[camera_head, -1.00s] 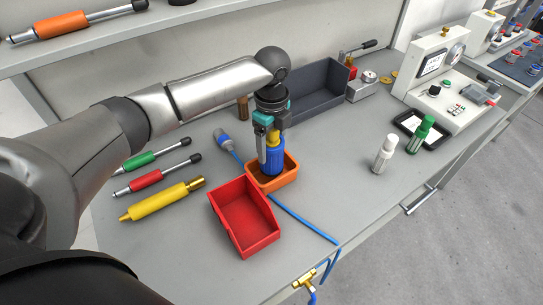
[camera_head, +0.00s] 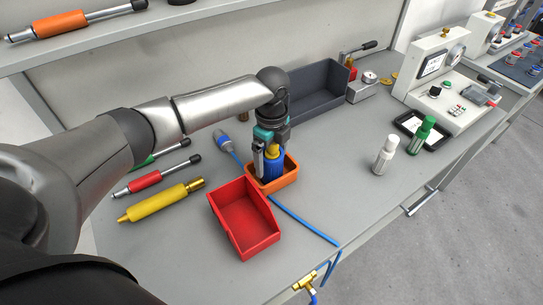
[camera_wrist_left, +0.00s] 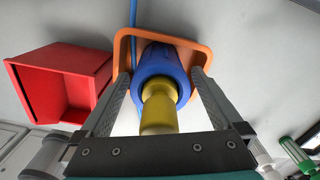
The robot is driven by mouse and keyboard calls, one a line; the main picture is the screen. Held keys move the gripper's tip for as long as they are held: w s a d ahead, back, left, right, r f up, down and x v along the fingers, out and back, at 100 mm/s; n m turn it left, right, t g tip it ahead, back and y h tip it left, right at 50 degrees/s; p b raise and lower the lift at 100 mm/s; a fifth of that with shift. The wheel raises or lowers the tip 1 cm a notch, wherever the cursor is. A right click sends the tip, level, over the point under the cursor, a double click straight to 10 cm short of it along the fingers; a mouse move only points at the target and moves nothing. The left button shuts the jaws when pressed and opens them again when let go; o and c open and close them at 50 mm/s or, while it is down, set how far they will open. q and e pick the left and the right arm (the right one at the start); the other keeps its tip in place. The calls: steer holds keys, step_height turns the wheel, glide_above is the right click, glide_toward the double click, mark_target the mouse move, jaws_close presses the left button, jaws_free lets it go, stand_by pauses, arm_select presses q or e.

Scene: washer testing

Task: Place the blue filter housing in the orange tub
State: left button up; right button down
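The blue filter housing (camera_head: 272,168), with a yellow top, stands roughly upright inside the small orange tub (camera_head: 286,180). In the left wrist view, the blue housing (camera_wrist_left: 161,66) lies between the two fingers, with the orange tub's rim (camera_wrist_left: 206,52) around its far end. My right gripper is not in view.
A red bin (camera_head: 244,219) stands just in front of the orange tub. A grey bin (camera_head: 318,92) is behind it. A blue hose (camera_head: 305,224) crosses the bench. A yellow cylinder (camera_head: 160,203) lies left; white (camera_head: 385,155) and green bottles (camera_head: 421,134) stand right.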

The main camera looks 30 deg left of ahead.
arm_select(q)
steer(key=shift+r, duration=0.1)
step_height(320, 180, up, 12)
steer(key=shift+r+p, duration=0.1)
steer(key=shift+p, duration=0.95)
stand_by(1.4)
